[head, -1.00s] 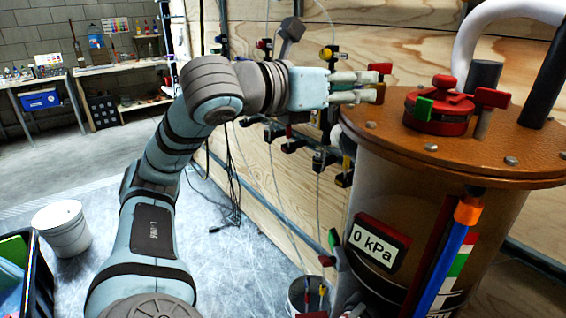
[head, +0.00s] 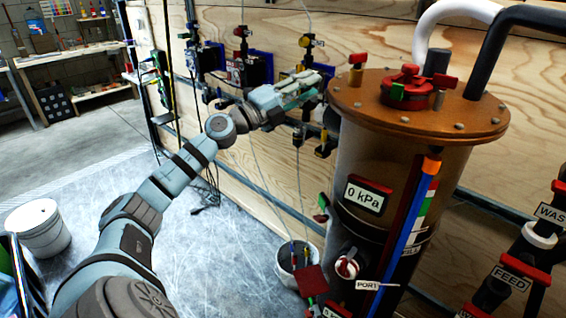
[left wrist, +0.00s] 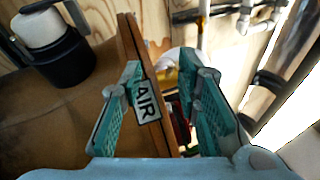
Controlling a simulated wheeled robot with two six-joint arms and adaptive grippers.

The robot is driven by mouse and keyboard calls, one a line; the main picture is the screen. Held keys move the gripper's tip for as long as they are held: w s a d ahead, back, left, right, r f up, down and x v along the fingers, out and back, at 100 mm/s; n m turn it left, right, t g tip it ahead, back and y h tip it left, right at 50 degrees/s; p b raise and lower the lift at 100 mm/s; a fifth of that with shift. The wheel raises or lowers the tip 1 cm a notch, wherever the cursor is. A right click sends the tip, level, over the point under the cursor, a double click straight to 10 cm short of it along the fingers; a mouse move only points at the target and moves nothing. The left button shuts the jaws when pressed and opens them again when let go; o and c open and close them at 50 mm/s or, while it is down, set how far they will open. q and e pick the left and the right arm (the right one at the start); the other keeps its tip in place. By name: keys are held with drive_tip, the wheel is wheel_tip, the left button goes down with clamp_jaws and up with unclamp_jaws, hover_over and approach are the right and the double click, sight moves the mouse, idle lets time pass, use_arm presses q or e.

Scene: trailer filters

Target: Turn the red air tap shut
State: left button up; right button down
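A red-handled tap (head: 358,58) on a brass-coloured stem stands at the left edge of the vessel's brown lid (head: 400,118). My left gripper (head: 318,82) is just left of it, beside the lid's rim. In the left wrist view, my left gripper (left wrist: 163,95) has its two fingers apart. A white AIR label (left wrist: 147,101) shows between them, against the lid's edge. A red part (left wrist: 181,127) shows beyond the label, partly hidden by the right finger. I cannot tell whether it is the same tap, or its handle's exact angle. My right gripper is not in view.
The vessel's gauge (head: 363,196) reads 0 kPa. Another red tap (head: 446,84) and a red cap (head: 406,84) are on the lid. Wall fittings (head: 323,142) crowd close to my left gripper. A bucket (head: 298,262) stands below; the floor at left is mostly clear.

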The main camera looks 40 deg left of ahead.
use_arm(q)
drive_tip(key=a+f+n+g+y+p, duration=0.1)
drive_tip(key=f+n, duration=0.5)
drive_tip(key=f, duration=0.6)
drive_tip(key=a+f+n+g+y+p, duration=0.2)
drive_tip(key=a+f+n+y+p, duration=0.2)
drive_tip(key=f, duration=0.8)
drive_tip(key=shift+s+a+f+n+y, duration=0.25)
drive_tip(key=shift+s+a+n+y, duration=0.25)
drive_tip(key=shift+n+y, duration=0.5)
